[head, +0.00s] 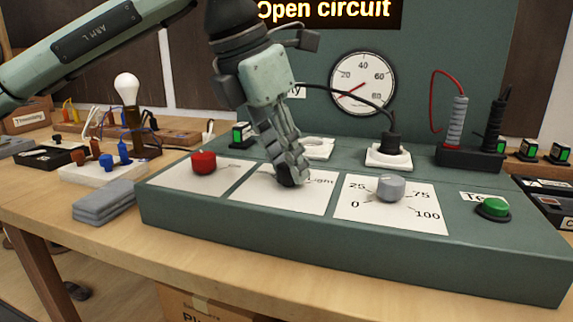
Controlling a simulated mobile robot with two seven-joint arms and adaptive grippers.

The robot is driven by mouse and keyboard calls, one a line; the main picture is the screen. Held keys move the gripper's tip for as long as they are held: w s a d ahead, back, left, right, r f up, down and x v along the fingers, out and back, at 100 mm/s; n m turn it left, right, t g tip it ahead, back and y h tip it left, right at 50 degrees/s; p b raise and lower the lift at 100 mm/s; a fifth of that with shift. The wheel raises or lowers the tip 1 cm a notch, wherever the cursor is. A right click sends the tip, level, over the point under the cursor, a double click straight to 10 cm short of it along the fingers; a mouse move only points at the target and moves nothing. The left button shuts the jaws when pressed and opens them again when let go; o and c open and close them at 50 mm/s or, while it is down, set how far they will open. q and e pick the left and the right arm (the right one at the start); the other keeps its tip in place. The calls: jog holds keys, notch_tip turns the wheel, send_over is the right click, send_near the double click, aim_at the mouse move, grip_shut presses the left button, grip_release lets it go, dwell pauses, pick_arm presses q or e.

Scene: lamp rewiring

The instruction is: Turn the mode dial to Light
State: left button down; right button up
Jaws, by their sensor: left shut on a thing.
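The mode dial (286,180) is a dark knob on a white label plate in the middle of the green console (350,250). My left gripper (287,170) comes down from above and is shut on the dial, covering most of it. The word "Light" (321,182) shows on the plate just right of the fingers. The rest of the plate's lettering and the dial's pointer are hidden, so I cannot tell the dial's setting. My right gripper is not in view.
A red knob (204,162) is left of the dial; a grey knob (390,187) and green button (493,207) are right. Behind stand a plugged socket (389,154), a gauge (362,83) and an "Open circuit" display (325,11). A lit-looking bulb (126,86) stands left.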

pick_arm(q)
jog(key=shift+w+m+g, duration=0.1)
jog(key=shift+m+g, duration=0.2)
jog(key=shift+m, duration=0.7)
jog(key=shift+r+m+g+h, duration=0.1)
jog(key=shift+m+g+h, duration=0.3)
jog(key=shift+m, duration=0.5)
jog(key=m+g+p, duration=0.1)
jog(key=m+p, duration=0.1)
jog(key=m, duration=0.1)
jog(key=shift+w+m, duration=0.1)
jog(key=shift+m, duration=0.2)
jog(key=m+g+p, duration=0.2)
jog(key=m, duration=0.3)
jog(key=shift+r+m, duration=0.1)
jog(key=shift+m, duration=0.2)
jog(key=m+g+y+p, duration=0.1)
jog(key=m, duration=0.2)
jog(key=shift+w, duration=0.1)
jog(key=shift+m+g+y, duration=0.3)
jog(key=shift+m+g, duration=0.2)
jog(key=shift+m, duration=0.6)
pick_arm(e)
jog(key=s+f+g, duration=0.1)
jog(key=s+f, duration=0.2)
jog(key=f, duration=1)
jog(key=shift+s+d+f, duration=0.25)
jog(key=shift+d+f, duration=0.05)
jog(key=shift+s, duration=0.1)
